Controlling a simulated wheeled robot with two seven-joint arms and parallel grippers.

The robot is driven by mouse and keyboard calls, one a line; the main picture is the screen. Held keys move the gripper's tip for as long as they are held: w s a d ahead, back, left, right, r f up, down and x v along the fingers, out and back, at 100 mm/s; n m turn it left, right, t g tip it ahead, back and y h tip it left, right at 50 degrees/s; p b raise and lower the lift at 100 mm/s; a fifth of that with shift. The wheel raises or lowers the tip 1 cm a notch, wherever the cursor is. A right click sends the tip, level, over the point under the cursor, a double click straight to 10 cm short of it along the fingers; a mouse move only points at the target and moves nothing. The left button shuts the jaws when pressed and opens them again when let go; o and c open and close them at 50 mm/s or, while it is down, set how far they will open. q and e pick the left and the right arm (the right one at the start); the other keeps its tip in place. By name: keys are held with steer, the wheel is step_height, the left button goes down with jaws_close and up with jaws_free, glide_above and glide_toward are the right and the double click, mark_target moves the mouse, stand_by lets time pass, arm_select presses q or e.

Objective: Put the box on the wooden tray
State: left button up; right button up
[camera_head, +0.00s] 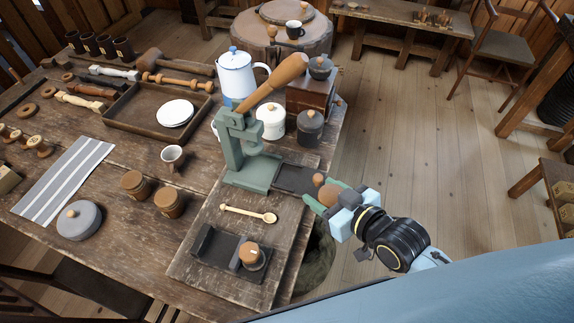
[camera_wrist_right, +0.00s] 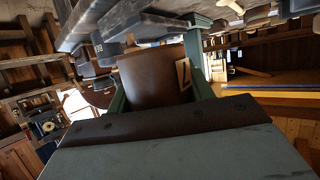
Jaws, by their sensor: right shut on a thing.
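My right gripper (camera_head: 328,196) is at the right end of the worn table, with its green fingers shut on a small brown box (camera_head: 329,194). In the right wrist view the brown box (camera_wrist_right: 150,78) sits between the green fingers (camera_wrist_right: 158,92) and shows a pale label with a dark mark. The fingers and wrist hide part of it in the head view. The dark wooden tray (camera_head: 120,129) lies at the back left of the table, with a white plate (camera_head: 175,113) on its right part; its left part is bare. My left gripper is not in view.
A green press (camera_head: 245,165) with a long wooden handle stands between the gripper and the tray. A white-blue pot (camera_head: 236,76), lidded jars (camera_head: 270,121), a cup (camera_head: 172,156) and two lidded wooden pots (camera_head: 135,183) stand around it. A wooden spoon (camera_head: 247,213) lies in front.

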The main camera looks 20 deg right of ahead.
glide_above(286, 172)
steer(key=shift+s+d+b, duration=0.2)
steer(key=shift+s+b, duration=0.2)
steer(key=shift+b, duration=0.05)
steer(key=shift+w+a, duration=0.3)
steer(key=shift+w, duration=0.35)
step_height(286, 172, down, 3)
steer(key=shift+s+r, duration=0.1)
steer(key=shift+r, duration=0.05)
steer(key=shift+f, duration=0.2)
steer(key=shift+d+f, duration=0.1)
steer(key=shift+f, duration=0.05)
steer(key=o, duration=1)
steer(key=shift+s, duration=0.1)
steer(key=shift+o, duration=0.2)
